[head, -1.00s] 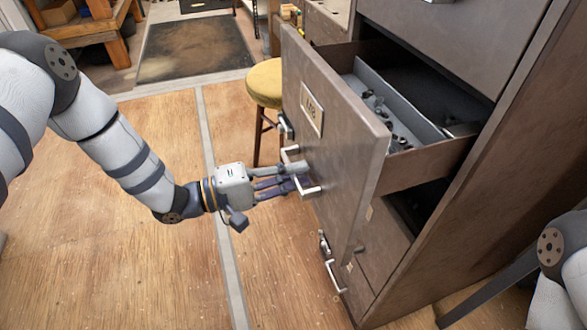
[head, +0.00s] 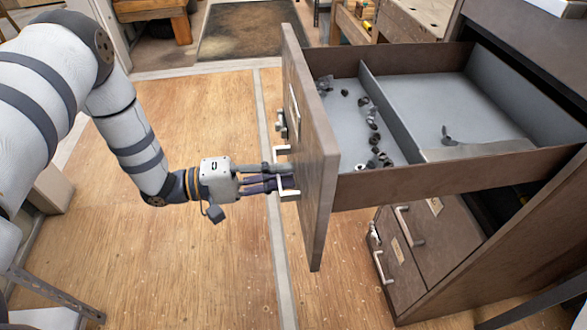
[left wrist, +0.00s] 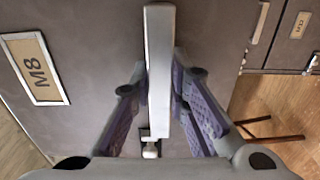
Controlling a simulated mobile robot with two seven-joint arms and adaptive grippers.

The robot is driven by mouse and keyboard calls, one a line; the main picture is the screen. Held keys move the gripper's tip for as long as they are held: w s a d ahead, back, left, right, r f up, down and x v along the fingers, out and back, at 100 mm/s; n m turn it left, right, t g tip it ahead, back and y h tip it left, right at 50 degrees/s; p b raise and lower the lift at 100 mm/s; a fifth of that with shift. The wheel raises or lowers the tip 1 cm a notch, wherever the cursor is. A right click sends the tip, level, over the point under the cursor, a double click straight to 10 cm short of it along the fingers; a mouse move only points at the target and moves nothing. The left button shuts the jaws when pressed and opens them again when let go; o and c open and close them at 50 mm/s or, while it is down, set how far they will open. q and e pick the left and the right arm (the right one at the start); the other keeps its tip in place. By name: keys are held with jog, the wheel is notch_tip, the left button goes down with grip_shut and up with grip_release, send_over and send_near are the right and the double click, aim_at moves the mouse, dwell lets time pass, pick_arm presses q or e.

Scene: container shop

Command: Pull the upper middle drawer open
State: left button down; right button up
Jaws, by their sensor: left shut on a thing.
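The upper drawer (head: 318,150) is pulled far out of the brown cabinet. Its inside shows a grey divider, several small dark fittings in the left compartment and a few pieces in the right one. My left gripper (head: 283,180) is shut on the silver bar handle (head: 288,194) on the drawer front. In the left wrist view the handle (left wrist: 159,70) runs between the two purple finger pads, and a label plate (left wrist: 36,70) reading M8 is beside it. My right gripper is not in view.
Closed lower drawers (head: 433,235) with handles sit beneath the open one. A workbench (head: 405,22) stands behind, and a dark mat (head: 240,30) lies at the back. The wooden floor (head: 190,265) left of the drawer is clear.

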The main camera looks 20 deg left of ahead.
pick_arm(q)
jog(key=shift+s+a, duration=0.2)
jog(key=shift+a, duration=0.1)
jog(key=c, duration=1.5)
grip_release()
jog(key=v, duration=1.2)
